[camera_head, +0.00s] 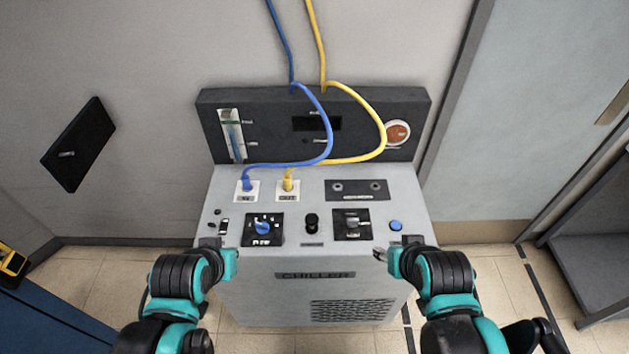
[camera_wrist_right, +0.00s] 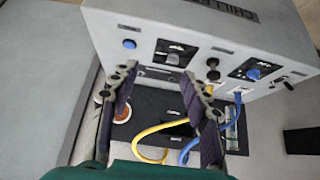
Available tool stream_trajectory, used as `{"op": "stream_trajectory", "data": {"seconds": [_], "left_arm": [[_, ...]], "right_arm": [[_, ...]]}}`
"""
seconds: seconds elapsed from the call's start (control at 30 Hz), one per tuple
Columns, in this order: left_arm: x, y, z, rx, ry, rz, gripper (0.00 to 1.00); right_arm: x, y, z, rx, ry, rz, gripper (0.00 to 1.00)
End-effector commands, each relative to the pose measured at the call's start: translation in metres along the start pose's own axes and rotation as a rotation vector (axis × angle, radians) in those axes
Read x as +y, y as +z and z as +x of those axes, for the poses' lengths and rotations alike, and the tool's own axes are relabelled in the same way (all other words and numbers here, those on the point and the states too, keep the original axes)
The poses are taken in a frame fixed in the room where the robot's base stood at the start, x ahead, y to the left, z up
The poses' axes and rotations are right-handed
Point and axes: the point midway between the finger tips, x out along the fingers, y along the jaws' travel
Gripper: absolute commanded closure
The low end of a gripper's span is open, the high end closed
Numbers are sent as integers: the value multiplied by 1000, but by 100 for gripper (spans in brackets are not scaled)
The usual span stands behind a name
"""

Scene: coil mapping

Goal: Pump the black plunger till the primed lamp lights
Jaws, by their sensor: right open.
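The black plunger (camera_head: 311,222) stands upright on the grey chiller's top (camera_head: 290,210), between two black dial plates. In the right wrist view the plunger (camera_wrist_right: 212,66) shows beyond the finger on the right. My right gripper (camera_head: 380,253) is over the chiller's front edge, right of the plunger and apart from it. In the wrist view its fingers (camera_wrist_right: 158,78) are spread and empty. My left gripper (camera_head: 210,243) is at the front left edge, away from the plunger; its jaws are too small to read. I cannot tell which mark is the primed lamp; no lit lamp is clear.
A blue dial (camera_head: 263,227) and a grey dial (camera_head: 352,224) flank the plunger. A blue button (camera_head: 395,225) is at the right. A blue hose (camera_head: 330,130) and a yellow hose (camera_head: 382,125) arch over the back. The space above the plunger is clear.

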Motion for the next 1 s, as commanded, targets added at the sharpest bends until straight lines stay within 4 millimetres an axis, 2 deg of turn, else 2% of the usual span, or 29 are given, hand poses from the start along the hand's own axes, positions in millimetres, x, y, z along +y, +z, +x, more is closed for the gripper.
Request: {"op": "stream_trajectory", "data": {"seconds": [0.3, 0.33, 0.5, 1.0], "left_arm": [[0, 0, 0, 0, 0, 0, 100], [0, 0, 0, 0, 0, 0, 100], [0, 0, 0, 0, 0, 0, 100], [0, 0, 0, 0, 0, 0, 100]], "right_arm": [[0, 0, 0, 0, 0, 0, 53], [0, 0, 0, 0, 0, 0, 58], [0, 0, 0, 0, 0, 0, 100], [0, 0, 0, 0, 0, 0, 100]]}}
